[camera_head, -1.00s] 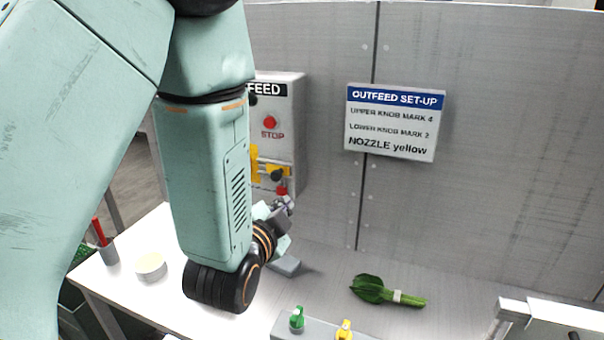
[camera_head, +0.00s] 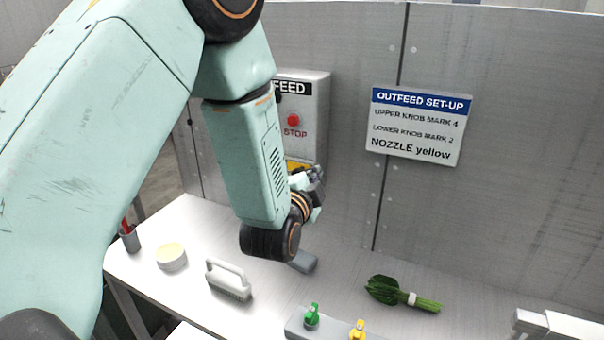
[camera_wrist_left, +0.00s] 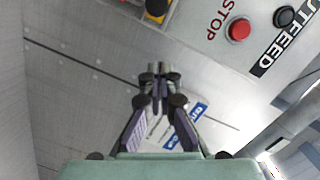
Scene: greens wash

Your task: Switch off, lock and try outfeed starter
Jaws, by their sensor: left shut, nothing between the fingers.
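The grey outfeed starter box (camera_head: 312,110) hangs on the wall, partly hidden behind my left arm. Its red STOP button (camera_head: 293,120) shows in the head view and also in the left wrist view (camera_wrist_left: 239,29), beside a black button (camera_wrist_left: 284,16). A yellow part (camera_head: 298,166) low on the box is mostly covered by my arm; in the wrist view a dark knob on yellow (camera_wrist_left: 156,8) shows at the top edge. My left gripper (camera_head: 319,172) is shut and empty in front of the box's lower right; its fingertips (camera_wrist_left: 160,72) meet. My right gripper is not in view.
A set-up sign (camera_head: 420,125) is on the wall to the right. On the bench are a brush (camera_head: 229,280), a round tub (camera_head: 171,257), a cup with a red item (camera_head: 130,240), bound greens (camera_head: 402,295), and a grey holder with green (camera_head: 312,316) and yellow (camera_head: 357,330) pieces.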

